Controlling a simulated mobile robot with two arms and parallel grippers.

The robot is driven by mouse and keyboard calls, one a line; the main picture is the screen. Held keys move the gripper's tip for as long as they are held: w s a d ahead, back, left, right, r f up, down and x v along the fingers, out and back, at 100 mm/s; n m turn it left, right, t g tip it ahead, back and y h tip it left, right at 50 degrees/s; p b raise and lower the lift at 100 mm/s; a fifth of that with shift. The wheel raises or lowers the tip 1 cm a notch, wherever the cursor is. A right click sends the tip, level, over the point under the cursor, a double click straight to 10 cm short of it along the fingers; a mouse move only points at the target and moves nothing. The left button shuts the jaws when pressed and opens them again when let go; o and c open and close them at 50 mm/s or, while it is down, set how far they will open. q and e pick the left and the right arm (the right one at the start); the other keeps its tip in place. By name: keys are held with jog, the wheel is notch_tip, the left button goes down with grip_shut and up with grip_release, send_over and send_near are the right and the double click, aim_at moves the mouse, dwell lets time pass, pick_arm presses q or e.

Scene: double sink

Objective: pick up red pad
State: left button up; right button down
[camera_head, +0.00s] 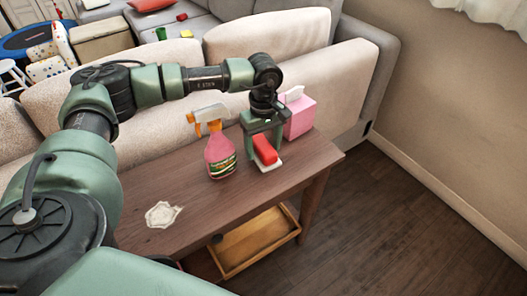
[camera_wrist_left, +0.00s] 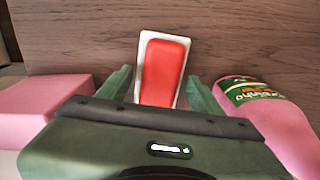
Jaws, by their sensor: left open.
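The red pad (camera_head: 265,149) is a red block with a white base, lying on the wooden table (camera_head: 150,195) near its right end. My left gripper (camera_head: 262,143) is open just above the pad, pointing down. In the left wrist view the red pad (camera_wrist_left: 162,70) lies between the two open fingers (camera_wrist_left: 160,88), with a gap on each side. I cannot tell whether the fingertips reach down beside it. The pad's near end is hidden by the gripper body in that view. My right gripper is not in view.
A pink spray bottle (camera_head: 220,155) with an orange and white trigger stands left of the pad. A pink tissue box (camera_head: 299,115) stands behind it at right. A whitish patch (camera_head: 163,214) lies on the front left tabletop. Beige sofa backs (camera_head: 130,115) border the table's rear.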

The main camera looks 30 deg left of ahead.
aim_at(263, 145)
pick_arm(q)
grip_shut()
jog(key=shift+r, duration=0.15)
